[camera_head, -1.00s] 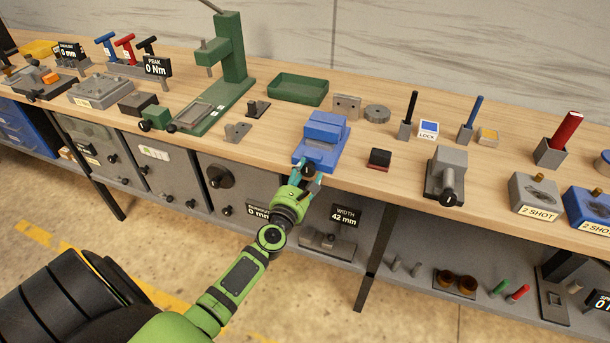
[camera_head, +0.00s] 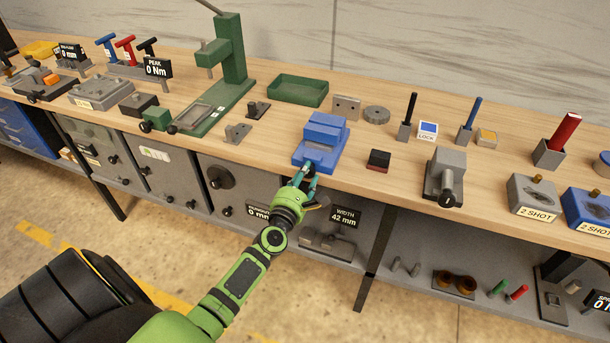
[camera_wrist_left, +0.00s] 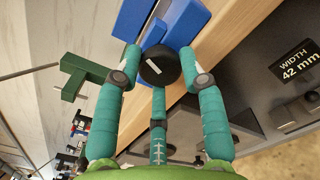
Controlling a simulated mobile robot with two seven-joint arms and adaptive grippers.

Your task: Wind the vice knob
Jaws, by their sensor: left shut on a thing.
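The blue vice (camera_head: 322,142) stands at the front edge of the workbench. Its round black knob (camera_wrist_left: 160,65), with a white mark, faces out over the edge and shows best in the left wrist view. My left gripper (camera_head: 306,172) is at the knob, and its teal fingers (camera_wrist_left: 160,82) are shut around it. In the head view the fingers mostly hide the knob. A black sign (camera_head: 344,217) below the bench edge reads WIDTH 42 mm. It also shows in the left wrist view (camera_wrist_left: 296,72). My right gripper is not in view.
A black and red block (camera_head: 379,160) and a grey vice (camera_head: 446,173) stand right of the blue vice. A green tray (camera_head: 298,91) lies behind it. A green press (camera_head: 228,70) and small grey brackets (camera_head: 238,132) stand to the left.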

